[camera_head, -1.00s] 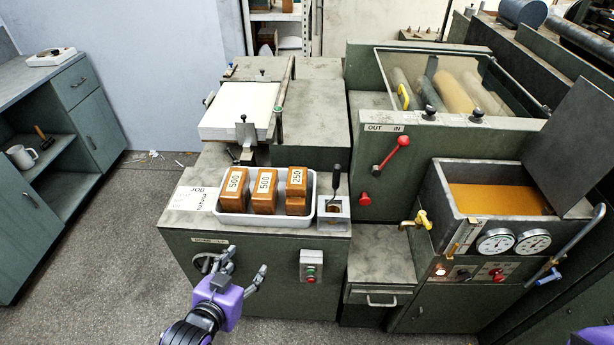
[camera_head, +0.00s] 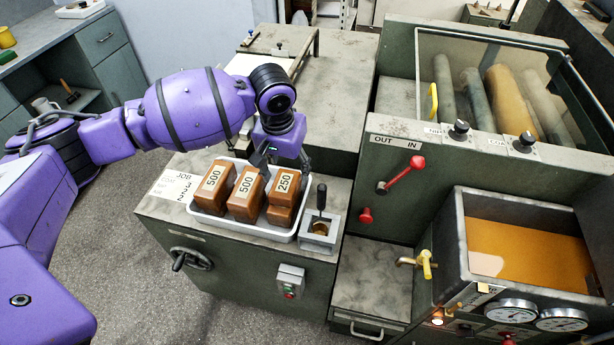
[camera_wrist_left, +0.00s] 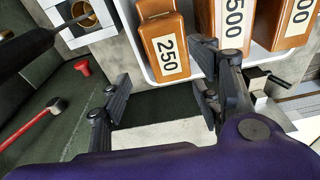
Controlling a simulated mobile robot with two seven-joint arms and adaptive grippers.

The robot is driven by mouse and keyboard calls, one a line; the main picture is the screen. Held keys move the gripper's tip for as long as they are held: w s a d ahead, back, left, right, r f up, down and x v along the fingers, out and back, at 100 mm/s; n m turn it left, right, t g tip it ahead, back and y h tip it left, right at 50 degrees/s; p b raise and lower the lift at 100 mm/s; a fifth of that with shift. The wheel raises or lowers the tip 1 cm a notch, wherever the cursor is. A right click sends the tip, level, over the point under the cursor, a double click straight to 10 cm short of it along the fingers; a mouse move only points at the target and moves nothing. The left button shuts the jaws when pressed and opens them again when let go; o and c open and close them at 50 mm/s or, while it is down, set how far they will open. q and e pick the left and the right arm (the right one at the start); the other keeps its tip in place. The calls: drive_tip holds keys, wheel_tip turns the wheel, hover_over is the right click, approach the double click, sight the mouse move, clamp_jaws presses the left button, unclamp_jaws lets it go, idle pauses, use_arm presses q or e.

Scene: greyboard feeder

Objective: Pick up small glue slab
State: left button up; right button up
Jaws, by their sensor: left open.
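The small glue slab, an orange-brown block labelled 250 (camera_head: 285,188), is at the right end of the white tray (camera_head: 240,226). Another brown block shows just below it. Two larger slabs labelled 500 (camera_head: 213,187) (camera_head: 245,196) stand to its left. My left gripper (camera_head: 283,158) is above the back of the tray, just behind the 250 slab. In the left wrist view, its open fingers (camera_wrist_left: 158,100) are spread and empty, with the 250 slab (camera_wrist_left: 167,45) ahead between their lines. I cannot tell the exact height above the slab. My right gripper is out of view.
A small metal fixture with a black handle (camera_head: 320,212) stands right of the tray, close to the slabs. A red-handled lever (camera_head: 400,175) and an open vat of amber glue (camera_head: 530,252) are further right. A white board stack (camera_head: 262,64) lies behind.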

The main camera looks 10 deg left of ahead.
sight(286, 191)
use_arm(q)
drive_tip(key=f, duration=0.1)
drive_tip(key=s+a+f, duration=0.1)
drive_tip(key=shift+a+f, duration=0.15)
drive_tip(key=shift+f, duration=0.2)
drive_tip(key=f, duration=0.1)
drive_tip(key=w+f, duration=0.1)
drive_tip(key=f, duration=0.1)
drive_tip(key=shift+w+f+b, duration=0.25)
drive_tip(key=shift+f+b, duration=0.05)
drive_tip(key=shift+f, duration=0.55)
drive_tip(key=shift+w, duration=0.1)
drive_tip(key=shift+c, duration=0.9)
drive_tip(key=shift+r, duration=0.1)
drive_tip(key=c, duration=1)
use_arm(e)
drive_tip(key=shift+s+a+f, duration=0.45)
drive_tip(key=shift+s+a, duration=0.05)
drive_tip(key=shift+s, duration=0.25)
